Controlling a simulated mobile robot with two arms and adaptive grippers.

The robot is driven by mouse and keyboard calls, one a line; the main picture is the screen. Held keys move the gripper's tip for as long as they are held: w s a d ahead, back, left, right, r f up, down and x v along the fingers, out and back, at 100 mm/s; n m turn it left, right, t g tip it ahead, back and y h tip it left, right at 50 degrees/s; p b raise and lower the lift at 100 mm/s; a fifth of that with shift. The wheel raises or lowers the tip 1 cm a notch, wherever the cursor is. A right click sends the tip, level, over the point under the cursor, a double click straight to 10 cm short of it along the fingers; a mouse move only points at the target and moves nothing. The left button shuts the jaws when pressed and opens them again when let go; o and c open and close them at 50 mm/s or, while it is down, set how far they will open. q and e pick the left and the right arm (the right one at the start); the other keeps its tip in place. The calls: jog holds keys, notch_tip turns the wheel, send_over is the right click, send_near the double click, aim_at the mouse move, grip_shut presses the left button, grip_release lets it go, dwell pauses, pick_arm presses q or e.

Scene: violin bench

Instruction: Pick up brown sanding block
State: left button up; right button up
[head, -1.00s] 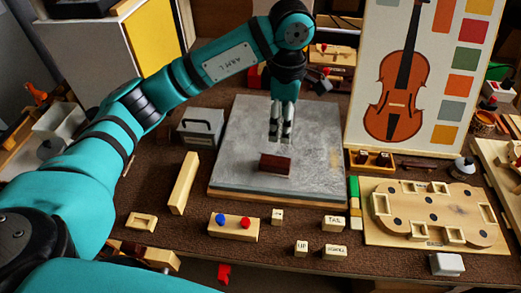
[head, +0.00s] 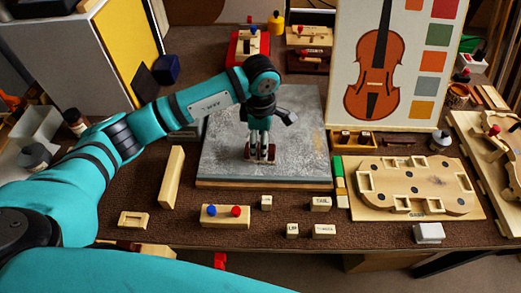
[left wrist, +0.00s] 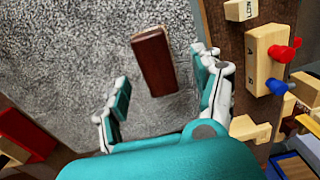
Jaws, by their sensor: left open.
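The brown sanding block (head: 260,153) lies on the grey slab (head: 220,125). In the left wrist view the block (left wrist: 153,62) shows as a dark reddish-brown bar on the speckled grey surface. My left gripper (head: 260,157) points down over the block, and its fingers partly hide it in the head view. In the left wrist view the gripper (left wrist: 163,85) is open, one finger toward each side of the block, with gaps between. I cannot tell the remaining height exactly. My right gripper is not in view.
A wooden bar (head: 172,177) stands left of the slab. A block with blue and red knobs (head: 225,215) and small labelled blocks lie in front. A violin-shaped fixture board (head: 365,213) is at right; the violin panel (head: 345,100) rises behind it.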

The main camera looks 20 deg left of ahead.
pick_arm(q)
jog(key=f, duration=0.4)
jog(key=shift+w+a+f+p, duration=0.1)
jog(key=shift+w+f+p, duration=0.1)
jog(key=shift+p, duration=0.2)
jog(key=shift+c, duration=0.2)
jog(key=c, duration=1.2)
jog(key=shift+r, duration=0.1)
jog(key=shift+c, duration=0.2)
jog(key=shift+r, duration=0.55)
notch_tip(320, 180, up, 2)
jog(key=shift+r+b, duration=0.1)
jog(key=shift+b, duration=0.5)
jog(key=s+d+b, duration=0.1)
jog(key=s+d, duration=0.3)
jog(key=s, duration=0.3)
jog(key=s+d+r+b, duration=0.1)
jog(key=s+d, duration=0.2)
jog(key=s, duration=0.4)
jog(key=shift+d+r+b, duration=0.25)
jog(key=shift+d+b, duration=0.15)
